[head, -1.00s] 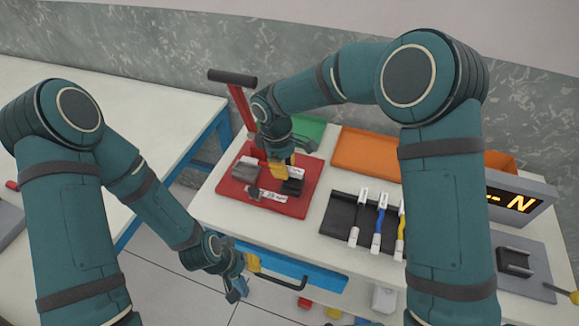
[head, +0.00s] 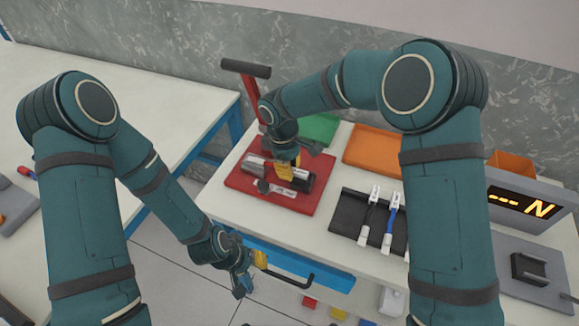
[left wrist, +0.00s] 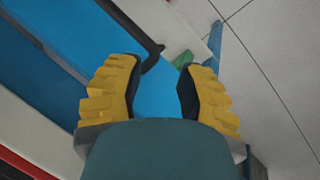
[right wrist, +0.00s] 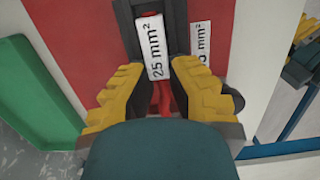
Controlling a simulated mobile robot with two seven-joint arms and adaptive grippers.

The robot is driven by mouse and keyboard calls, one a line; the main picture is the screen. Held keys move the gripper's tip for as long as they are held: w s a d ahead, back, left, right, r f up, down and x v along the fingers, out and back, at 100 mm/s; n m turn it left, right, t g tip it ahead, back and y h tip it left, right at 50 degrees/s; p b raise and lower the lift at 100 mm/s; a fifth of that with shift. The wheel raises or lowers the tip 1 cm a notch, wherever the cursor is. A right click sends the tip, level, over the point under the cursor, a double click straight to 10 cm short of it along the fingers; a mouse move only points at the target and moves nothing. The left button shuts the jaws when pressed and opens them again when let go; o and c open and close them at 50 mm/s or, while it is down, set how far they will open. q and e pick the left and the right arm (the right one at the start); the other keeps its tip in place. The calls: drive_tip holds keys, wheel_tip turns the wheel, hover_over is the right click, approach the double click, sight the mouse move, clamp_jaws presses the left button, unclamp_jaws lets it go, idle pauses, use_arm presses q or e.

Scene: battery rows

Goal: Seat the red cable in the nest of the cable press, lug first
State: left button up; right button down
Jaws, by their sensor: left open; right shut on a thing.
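The cable press has a red base plate (head: 240,180) and a black-handled lever (head: 246,68). My right gripper (head: 286,170) is low over the press, shut on the red cable (right wrist: 163,98), which shows between its fingers in the right wrist view. A white tag (right wrist: 152,45) reading "25 mm²" lies just beyond the fingertips, over a dark part of the press. The lug and the nest are hidden, so I cannot tell whether the lug is seated. My left gripper (left wrist: 157,90) is open and empty, low in front of the bench's blue front.
A black rack (head: 350,205) with a black and a blue cable stands right of the press. A green tray (head: 318,128), an orange tray (head: 372,150) and a force display (head: 522,205) are also on the bench. A dark bar handle (head: 288,277) juts out near my left gripper.

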drive_tip(key=c, duration=1)
unclamp_jaws()
